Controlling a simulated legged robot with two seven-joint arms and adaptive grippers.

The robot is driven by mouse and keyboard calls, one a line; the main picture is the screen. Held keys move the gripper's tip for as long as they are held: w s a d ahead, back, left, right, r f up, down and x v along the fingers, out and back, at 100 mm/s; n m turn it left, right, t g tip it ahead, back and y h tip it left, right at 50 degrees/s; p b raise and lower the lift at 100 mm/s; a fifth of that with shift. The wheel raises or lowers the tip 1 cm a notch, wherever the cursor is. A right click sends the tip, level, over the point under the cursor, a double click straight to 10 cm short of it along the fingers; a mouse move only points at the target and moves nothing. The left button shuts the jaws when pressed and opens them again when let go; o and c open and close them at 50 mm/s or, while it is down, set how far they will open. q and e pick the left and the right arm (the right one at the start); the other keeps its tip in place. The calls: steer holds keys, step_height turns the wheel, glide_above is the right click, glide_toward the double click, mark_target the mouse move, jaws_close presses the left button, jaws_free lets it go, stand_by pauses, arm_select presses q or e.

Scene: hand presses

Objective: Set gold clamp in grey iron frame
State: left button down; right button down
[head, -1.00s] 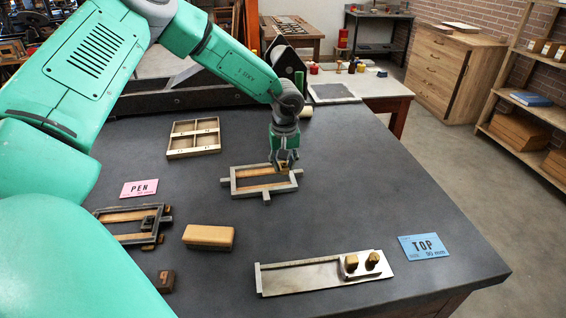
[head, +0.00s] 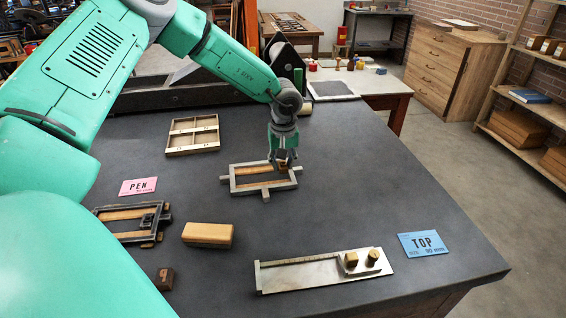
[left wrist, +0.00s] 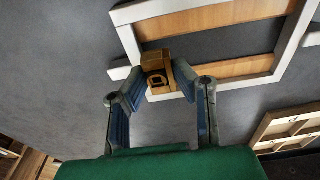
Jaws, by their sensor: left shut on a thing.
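The grey iron frame (head: 239,188) lies flat on the dark table in the middle of the head view, with wooden strips inside. My left gripper (head: 284,160) points down over its far right part. In the left wrist view my left gripper (left wrist: 160,88) is shut on the small gold clamp (left wrist: 156,64). The clamp overlaps a corner of the grey iron frame (left wrist: 126,38) there; I cannot tell whether it touches the frame. In the head view the clamp is mostly hidden by the fingers. My right gripper is not in view.
A darker frame (head: 104,226) with a clamp lies left, by a pink PEN card (head: 138,187). A wooden block (head: 207,235), dark block (head: 165,279), metal tray (head: 300,275) and blue TOP card (head: 423,245) lie nearer. A compartment box (head: 193,151) lies behind.

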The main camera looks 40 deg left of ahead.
arm_select(q)
steer(key=shift+f, duration=0.65)
steer(key=c, duration=1.2)
jaws_free()
steer(key=shift+r, duration=0.1)
steer(key=shift+r+p, duration=2.75)
steer(key=shift+r, duration=0.25)
steer(key=shift+f, duration=0.1)
